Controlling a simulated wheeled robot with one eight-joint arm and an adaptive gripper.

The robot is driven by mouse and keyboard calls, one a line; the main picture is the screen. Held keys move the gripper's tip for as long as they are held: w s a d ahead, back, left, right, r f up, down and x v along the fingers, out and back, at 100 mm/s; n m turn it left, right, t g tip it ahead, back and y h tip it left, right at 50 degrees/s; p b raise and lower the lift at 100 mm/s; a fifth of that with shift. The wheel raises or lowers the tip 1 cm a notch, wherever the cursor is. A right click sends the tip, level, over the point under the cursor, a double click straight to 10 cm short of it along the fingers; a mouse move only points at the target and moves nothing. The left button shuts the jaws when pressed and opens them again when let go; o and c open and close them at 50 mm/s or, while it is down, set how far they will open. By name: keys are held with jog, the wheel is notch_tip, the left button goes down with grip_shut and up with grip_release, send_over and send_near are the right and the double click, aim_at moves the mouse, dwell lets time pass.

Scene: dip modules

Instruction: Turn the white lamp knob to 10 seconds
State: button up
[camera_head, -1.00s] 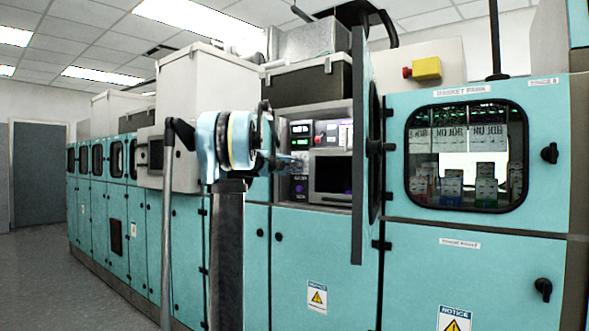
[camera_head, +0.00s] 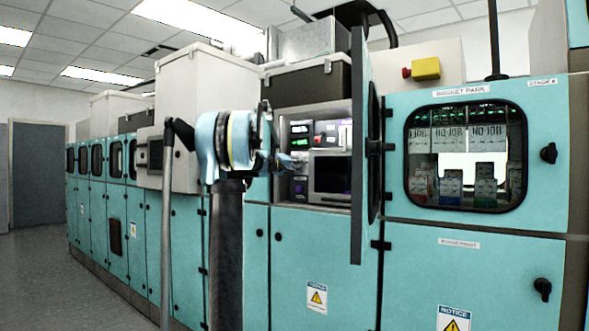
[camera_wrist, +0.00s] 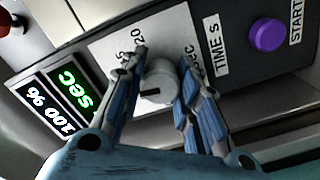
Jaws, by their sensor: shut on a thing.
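The white lamp knob (camera_wrist: 158,84) sits on a pale dial plate in the wrist view, beside a "TIME S" label. A dark pointer line on the knob points toward the left of the picture. Scale marks "20" and a partly covered number show above left of it. My gripper (camera_wrist: 162,72) has its blue fingers on both sides of the knob, shut on it. The fingers hide part of the scale. In the head view my gripper (camera_head: 290,163) reaches the control panel (camera_head: 300,135) in the open cabinet bay; the knob is hidden there.
In the wrist view a display (camera_wrist: 62,98) reads "100 %" and "sec", with any digits hidden or unclear. A purple button (camera_wrist: 268,35) labelled "START" lies to the right. In the head view an open cabinet door (camera_head: 358,160) stands right of my arm.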

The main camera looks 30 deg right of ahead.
jog(key=shift+w, duration=0.1)
jog(key=o, duration=1.1)
jog(key=shift+f, duration=0.1)
jog(key=shift+a, duration=0.1)
jog(key=v, duration=1.1)
jog(key=shift+a, duration=0.4)
